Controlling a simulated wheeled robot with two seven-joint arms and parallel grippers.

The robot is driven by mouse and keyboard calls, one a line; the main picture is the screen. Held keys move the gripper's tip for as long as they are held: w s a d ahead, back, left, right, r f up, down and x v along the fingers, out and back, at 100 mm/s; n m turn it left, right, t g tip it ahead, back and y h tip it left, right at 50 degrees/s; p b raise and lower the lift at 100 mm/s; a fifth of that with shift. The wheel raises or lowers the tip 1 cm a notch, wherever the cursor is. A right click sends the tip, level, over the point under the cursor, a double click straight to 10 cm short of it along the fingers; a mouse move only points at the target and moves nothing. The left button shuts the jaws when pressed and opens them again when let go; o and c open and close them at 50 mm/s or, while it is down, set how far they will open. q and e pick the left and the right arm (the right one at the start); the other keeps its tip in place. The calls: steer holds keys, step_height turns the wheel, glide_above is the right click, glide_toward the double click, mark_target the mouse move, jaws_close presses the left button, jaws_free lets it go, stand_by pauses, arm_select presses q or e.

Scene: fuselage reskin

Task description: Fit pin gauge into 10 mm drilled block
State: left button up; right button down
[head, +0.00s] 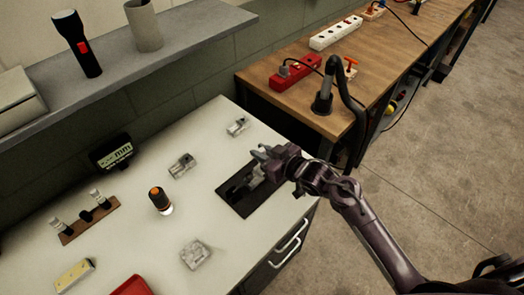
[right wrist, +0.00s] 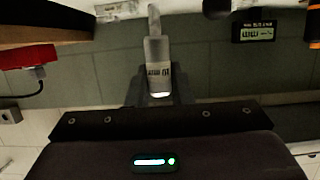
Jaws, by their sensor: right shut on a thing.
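My right gripper (head: 262,160) is shut on the pin gauge, above the dark mat (head: 232,203). A thin pin (right wrist: 153,20) points away from the jaws. Small grey metal blocks sit on the white worktop: one at the back (head: 237,126), one in the middle (head: 183,166) and one at the front (head: 195,254). I cannot read which is the 10 mm block. My left gripper is not in view.
A wooden rack (head: 75,232) with other gauges stands at left, near a black mm display (head: 111,152). An orange-capped item (head: 160,200) stands mid-table. A yellow piece (head: 74,275) and red tray (head: 132,287) lie in front. A wooden bench (head: 400,50) carries power strips.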

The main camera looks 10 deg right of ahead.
steer(key=shift+f+b, duration=1.05)
steer(key=shift+f, duration=0.7)
steer(key=c, duration=1.2)
jaws_free()
steer(key=shift+s+d+r+p, duration=0.3)
steer(key=shift+s+p, duration=0.1)
steer(key=shift+p, duration=0.25)
steer(key=p+v, duration=0.3)
steer(key=shift+s+d, duration=0.15)
steer(key=shift+s, duration=0.15)
steer(key=shift+s+d, duration=0.1)
steer(key=shift+s, duration=0.05)
